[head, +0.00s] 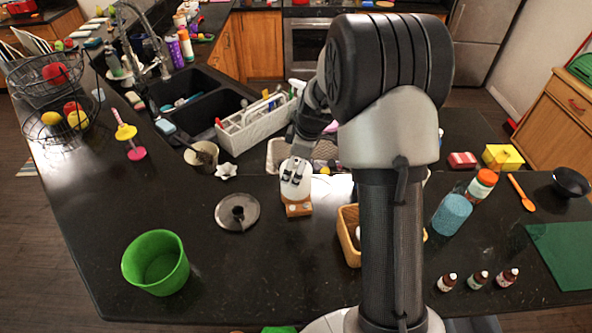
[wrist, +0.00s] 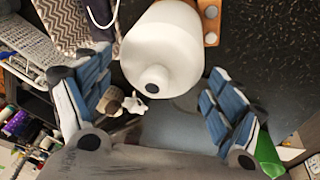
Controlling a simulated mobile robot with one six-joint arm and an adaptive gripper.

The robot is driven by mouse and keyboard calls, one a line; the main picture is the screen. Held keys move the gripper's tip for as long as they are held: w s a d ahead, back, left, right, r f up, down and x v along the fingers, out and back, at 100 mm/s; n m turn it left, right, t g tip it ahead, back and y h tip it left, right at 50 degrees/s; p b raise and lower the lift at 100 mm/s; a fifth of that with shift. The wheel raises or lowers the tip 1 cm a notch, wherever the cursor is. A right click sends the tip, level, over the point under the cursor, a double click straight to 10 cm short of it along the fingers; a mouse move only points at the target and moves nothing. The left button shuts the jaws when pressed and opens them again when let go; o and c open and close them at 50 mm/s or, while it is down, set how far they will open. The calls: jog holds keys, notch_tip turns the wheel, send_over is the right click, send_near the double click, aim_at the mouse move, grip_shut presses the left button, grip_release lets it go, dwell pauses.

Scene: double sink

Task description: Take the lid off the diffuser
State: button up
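The diffuser has a rounded white body and lid (head: 296,190) on a wooden base (head: 298,210), standing upright on the black counter. In the wrist view the white lid (wrist: 165,40) has a short spout with a dark hole, facing the camera, and part of the wooden base (wrist: 211,12) shows. My gripper (head: 293,178) is at the diffuser's top in the head view. In the wrist view my gripper (wrist: 160,70) is open, its blue-padded fingers spread on either side of the lid with visible gaps. The seam between lid and body cannot be made out.
A wooden-edged basket (head: 347,238) is close on the right. A green bucket (head: 158,281) stands front left.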

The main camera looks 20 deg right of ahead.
jog(key=c, duration=0.8)
jog(key=shift+r, duration=0.5)
jog(key=shift+c, duration=1.3)
notch_tip(320, 180, up, 18)
jog(key=shift+r, duration=0.15)
jog(key=c, duration=0.4)
jog(key=shift+o, duration=0.2)
jog(key=shift+s+r, duration=0.1)
jog(key=shift+r, duration=0.15)
